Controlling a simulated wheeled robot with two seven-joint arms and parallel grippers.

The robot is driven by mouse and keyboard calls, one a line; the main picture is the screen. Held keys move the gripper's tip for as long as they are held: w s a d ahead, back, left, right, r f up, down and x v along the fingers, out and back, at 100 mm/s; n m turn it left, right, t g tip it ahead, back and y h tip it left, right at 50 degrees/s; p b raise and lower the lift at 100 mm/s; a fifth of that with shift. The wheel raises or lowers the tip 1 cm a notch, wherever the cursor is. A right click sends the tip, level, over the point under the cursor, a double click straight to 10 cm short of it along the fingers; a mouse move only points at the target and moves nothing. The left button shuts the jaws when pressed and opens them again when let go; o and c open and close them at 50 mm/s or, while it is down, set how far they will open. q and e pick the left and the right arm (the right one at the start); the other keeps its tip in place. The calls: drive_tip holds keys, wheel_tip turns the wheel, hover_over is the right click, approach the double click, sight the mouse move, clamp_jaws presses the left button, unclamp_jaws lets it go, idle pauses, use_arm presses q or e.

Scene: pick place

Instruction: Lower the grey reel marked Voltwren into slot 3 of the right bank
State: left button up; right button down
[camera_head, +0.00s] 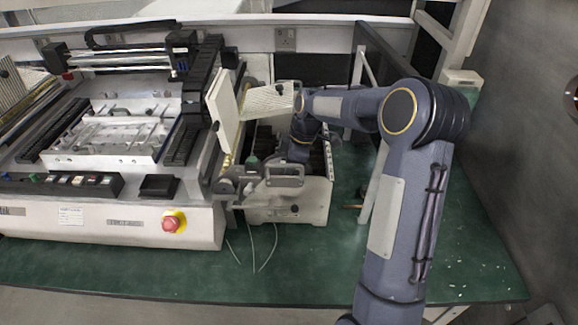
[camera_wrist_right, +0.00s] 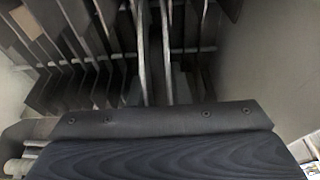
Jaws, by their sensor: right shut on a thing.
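The right bank (camera_head: 320,165) is a dark slotted rack on a pale base, right of the large machine. My right gripper (camera_head: 303,143) is down at this bank, partly hidden by its own wrist. In the right wrist view the dark gripper body (camera_wrist_right: 165,125) fills the lower part, and thin grey upright edges (camera_wrist_right: 140,50) run up from it between dark dividers (camera_wrist_right: 70,85). The gripper is shut on a thin thing, taken to be the grey reel. Its Voltwren marking and the slot numbers cannot be read. How deep it sits in a slot cannot be told. My left gripper is out of view.
The large machine (camera_head: 115,215) with a red stop button (camera_head: 174,222) stands to the left. Pale panels (camera_head: 222,110) rise beside the bank. A pale upright frame (camera_head: 375,185) stands to its right. The green bench (camera_head: 300,265) in front is mostly clear, with thin cables (camera_head: 262,250).

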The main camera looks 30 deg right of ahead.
drive_tip(key=c, duration=0.9)
unclamp_jaws()
drive_tip(key=shift+c, duration=0.2)
drive_tip(key=shift+r, duration=0.1)
drive_tip(key=shift+r+p, duration=2.9)
drive_tip(key=shift+r, duration=1)
